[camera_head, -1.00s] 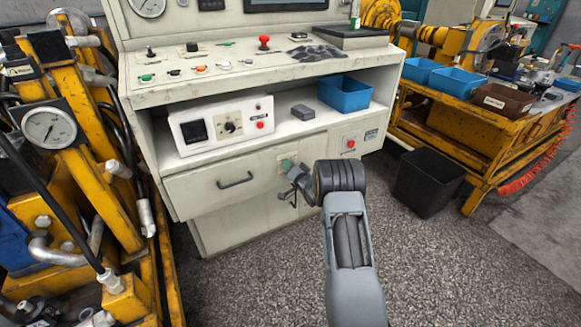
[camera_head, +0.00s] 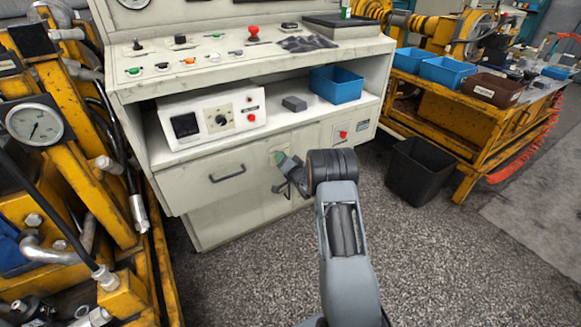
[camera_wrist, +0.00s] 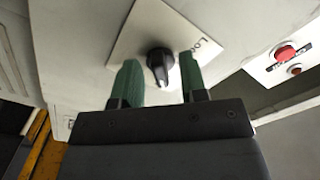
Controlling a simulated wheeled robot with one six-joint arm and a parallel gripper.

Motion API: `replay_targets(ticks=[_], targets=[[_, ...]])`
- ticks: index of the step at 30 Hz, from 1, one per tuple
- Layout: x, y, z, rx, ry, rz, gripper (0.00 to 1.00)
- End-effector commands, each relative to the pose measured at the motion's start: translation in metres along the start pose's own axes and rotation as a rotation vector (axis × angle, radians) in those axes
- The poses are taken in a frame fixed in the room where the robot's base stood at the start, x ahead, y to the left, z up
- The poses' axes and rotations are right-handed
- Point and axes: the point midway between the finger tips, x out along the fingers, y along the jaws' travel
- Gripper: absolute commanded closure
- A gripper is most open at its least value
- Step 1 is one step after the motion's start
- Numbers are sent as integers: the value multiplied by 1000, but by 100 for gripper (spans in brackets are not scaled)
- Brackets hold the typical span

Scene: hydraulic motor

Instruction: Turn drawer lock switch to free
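The drawer lock switch is a black rotary knob (camera_wrist: 159,62) with a white pointer mark. It sits on a pale label plate (camera_wrist: 140,30) on the cabinet front in the wrist view. Only part of the plate's lettering shows. My gripper (camera_wrist: 160,80) is open, with one green finger on each side of the knob and gaps between. In the head view my gripper (camera_head: 281,162) is at the cabinet front, right of the drawer (camera_head: 205,188) with its dark handle. The drawer looks shut. My gripper hides the switch in that view.
A red button on a plate (camera_head: 343,134) is right of my gripper. A control box (camera_head: 185,125) and a blue bin (camera_head: 335,84) stand on the shelf above. A black waste bin (camera_head: 420,170) is on the floor at right. Yellow machinery (camera_head: 85,200) crowds the left.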

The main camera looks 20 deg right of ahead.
Motion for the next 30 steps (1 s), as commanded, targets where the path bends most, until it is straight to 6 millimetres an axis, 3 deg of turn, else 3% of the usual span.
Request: replay_targets(ticks=[18, 24, 30], targets=[[-111, -1, -1, 2, 0, 2, 61], [-128, -1, 0, 0, 0, 2, 61], [-131, -1, 0, 0, 0, -1, 61]])
